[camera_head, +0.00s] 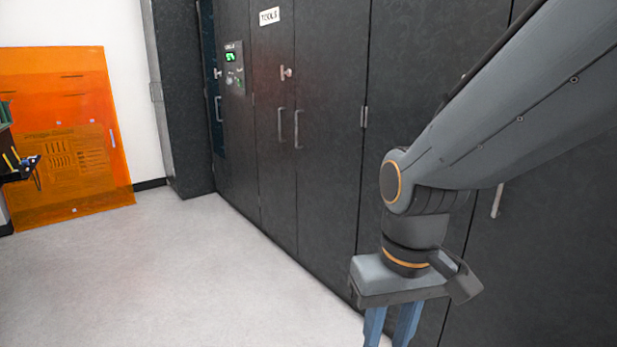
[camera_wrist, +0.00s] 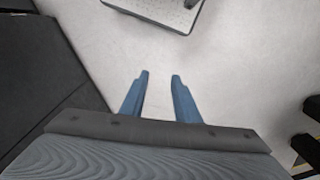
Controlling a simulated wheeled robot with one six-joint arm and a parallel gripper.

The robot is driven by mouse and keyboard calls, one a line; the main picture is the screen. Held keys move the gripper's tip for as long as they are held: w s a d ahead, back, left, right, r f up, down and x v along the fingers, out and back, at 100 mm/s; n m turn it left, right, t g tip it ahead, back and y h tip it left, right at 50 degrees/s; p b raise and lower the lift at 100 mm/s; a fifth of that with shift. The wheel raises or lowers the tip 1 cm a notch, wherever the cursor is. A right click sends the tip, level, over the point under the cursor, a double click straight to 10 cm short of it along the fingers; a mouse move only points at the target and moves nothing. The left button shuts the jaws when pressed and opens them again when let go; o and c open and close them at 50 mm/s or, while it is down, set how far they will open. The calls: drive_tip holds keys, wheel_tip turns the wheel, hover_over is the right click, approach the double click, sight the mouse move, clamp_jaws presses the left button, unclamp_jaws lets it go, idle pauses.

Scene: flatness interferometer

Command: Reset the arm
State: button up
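My arm reaches in from the upper right in the head view, and my gripper (camera_head: 390,330) points down beside the dark cabinets. The fingertips are cut off by the lower edge there. In the wrist view the two blue fingers of my gripper (camera_wrist: 160,76) stand apart with bare floor between them. The gripper is open and empty.
Dark tall cabinets (camera_head: 330,120) with handles and a "TOOLS" label line the right side. An orange translucent panel (camera_head: 85,175) leans on the white wall at left. Pale floor (camera_head: 200,270) is clear. A grey platform edge (camera_wrist: 165,12) and dark parts (camera_wrist: 305,150) show in the wrist view.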

drive_tip(key=d+r+m+p, duration=0.2)
drive_tip(key=d+r+p, duration=0.6)
drive_tip(key=p, duration=0.6)
drive_tip(key=shift+s+m+h, duration=0.15)
drive_tip(key=shift+m+h, duration=0.15)
drive_tip(key=shift+a, duration=0.15)
